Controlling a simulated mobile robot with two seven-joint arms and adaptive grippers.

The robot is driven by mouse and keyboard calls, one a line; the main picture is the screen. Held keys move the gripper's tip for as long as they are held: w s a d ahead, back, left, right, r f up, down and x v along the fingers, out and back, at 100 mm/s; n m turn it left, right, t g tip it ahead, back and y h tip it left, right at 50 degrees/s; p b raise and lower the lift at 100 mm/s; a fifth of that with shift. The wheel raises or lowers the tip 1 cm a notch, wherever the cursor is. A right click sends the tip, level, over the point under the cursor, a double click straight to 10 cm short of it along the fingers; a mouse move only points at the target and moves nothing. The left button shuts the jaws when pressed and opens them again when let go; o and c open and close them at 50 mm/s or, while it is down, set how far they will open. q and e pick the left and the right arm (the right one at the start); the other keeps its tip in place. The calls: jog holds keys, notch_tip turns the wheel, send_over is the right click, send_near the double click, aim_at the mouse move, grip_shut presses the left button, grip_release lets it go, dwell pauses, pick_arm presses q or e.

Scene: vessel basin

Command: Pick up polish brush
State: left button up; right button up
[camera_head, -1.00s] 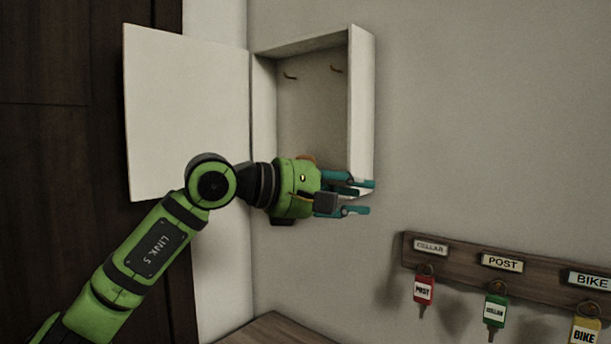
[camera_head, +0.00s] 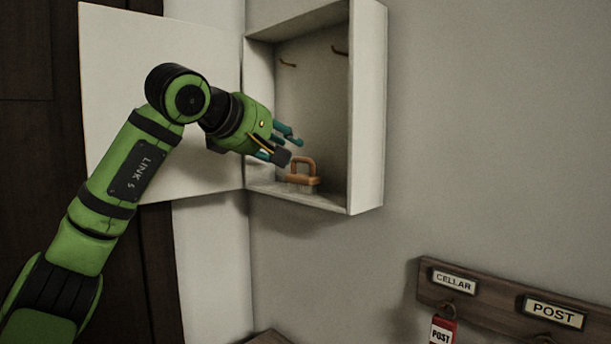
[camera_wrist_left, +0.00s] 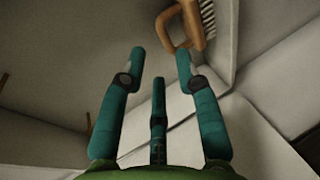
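The polish brush (camera_head: 301,179) has an orange-brown looped handle and pale bristles. It stands on the floor of the open white wall cabinet (camera_head: 367,110), bristles down. In the left wrist view the brush (camera_wrist_left: 181,24) shows at the top, beyond the fingertips. My left gripper (camera_head: 291,146) is at the cabinet's opening, just up and left of the brush handle. Its teal fingers (camera_wrist_left: 161,62) are spread apart with nothing between them, and they do not appear to touch the brush. My right gripper is in neither view.
The cabinet door (camera_head: 150,60) stands open to the left, behind my left arm. Hooks (camera_head: 340,50) are on the cabinet's back wall. A key rack (camera_head: 490,308) with labels and a red tag (camera_head: 442,331) hangs at lower right. The wall between is bare.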

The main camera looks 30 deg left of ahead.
aim_at(302, 158)
pick_arm(q)
jog(key=p+x, duration=0.1)
jog(key=x, duration=0.3)
jog(key=shift+a+p, duration=0.1)
jog(key=shift+p, duration=0.25)
jog(key=shift+w+f, duration=0.4)
jog(key=shift+w, duration=0.2)
jog(key=shift+s, duration=0.1)
jog(key=c, duration=0.6)
grip_shut()
jog(key=shift+r, duration=0.1)
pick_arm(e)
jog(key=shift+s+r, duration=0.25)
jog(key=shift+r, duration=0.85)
